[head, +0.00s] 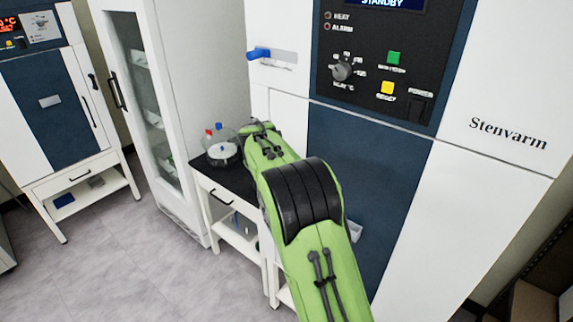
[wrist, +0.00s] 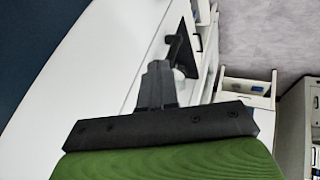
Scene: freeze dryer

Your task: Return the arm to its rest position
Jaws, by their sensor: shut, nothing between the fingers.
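My gripper (wrist: 159,70) shows in the wrist view with its dark fingers together and nothing between them. Behind it are the white front of the freeze dryer and part of a dark surface. In the head view my green arm reaches from the bottom edge up to the small table beside the freeze dryer (head: 372,190). The far end of the arm is in front of that cabinet's lower left, and the gripper itself cannot be made out there.
A small white table with a black top (head: 232,182) carries a clear flask (head: 222,153) with red and blue caps, just left of my arm. A glass-door cabinet (head: 150,110) stands behind it. A blue-handled valve (head: 260,54) sticks out above. Open floor (head: 120,270) lies to the left.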

